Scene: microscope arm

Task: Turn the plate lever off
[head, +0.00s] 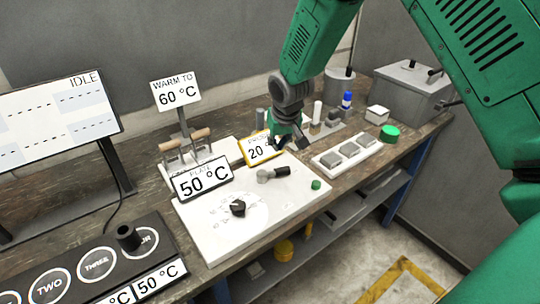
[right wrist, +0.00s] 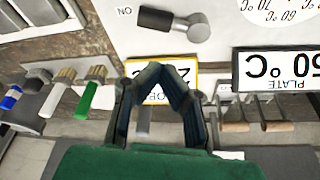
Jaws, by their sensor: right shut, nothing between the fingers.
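The plate lever (head: 274,174) lies on the white hot plate (head: 235,250), a black handle on a grey round pivot. In the right wrist view the lever (right wrist: 172,22) shows at the top, its black handle end close to the ON mark. My right gripper (head: 290,143) is above the back of the plate, behind the lever and apart from it. In the right wrist view its fingertips (right wrist: 163,72) meet in front of the yellow-framed probe display, with nothing held. The black knob (head: 238,208) sits on the dial in front. The plate display (head: 202,177) reads 50 °C. My left gripper is out of view.
The probe display (head: 259,148) stands close to my right gripper. Wooden-handled tools (head: 187,146) stand behind the plate display. A white block tray (head: 345,152) lies to the right. A black control panel (head: 85,262) is at front left.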

